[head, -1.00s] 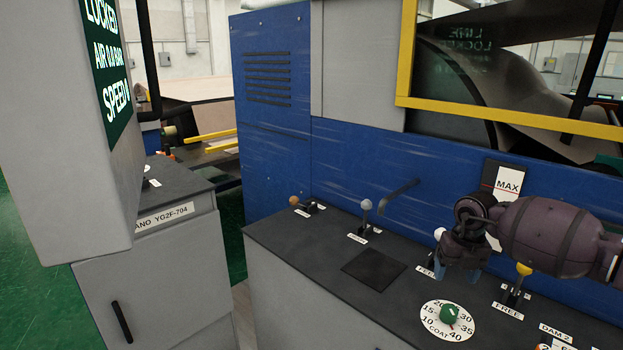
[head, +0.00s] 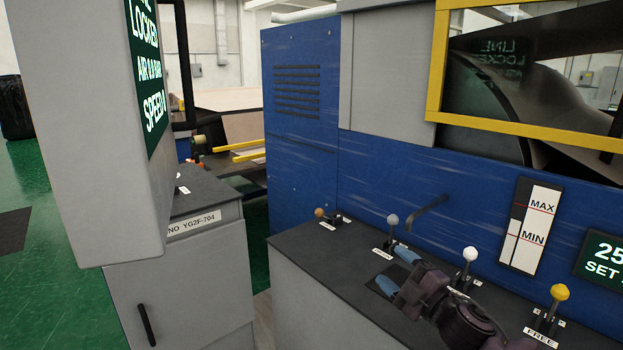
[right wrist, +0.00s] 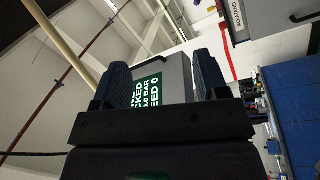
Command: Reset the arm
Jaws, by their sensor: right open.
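My right gripper (head: 398,270) is in the lower right of the head view, over the black-topped control console (head: 330,235). Its two blue fingertips are apart, with nothing between them. They point left and overlap the dark square on the console top. In the right wrist view, the open fingers (right wrist: 164,80) stand on either side of a grey box with a green display (right wrist: 150,97), which lies beyond them. My left gripper is not in view.
Levers with a grey knob (head: 393,219), a white knob (head: 470,254) and a yellow knob (head: 559,291) rise from the console near my right arm. A hanging grey display box (head: 90,130) is at left. A blue machine wall (head: 400,175) stands behind the console.

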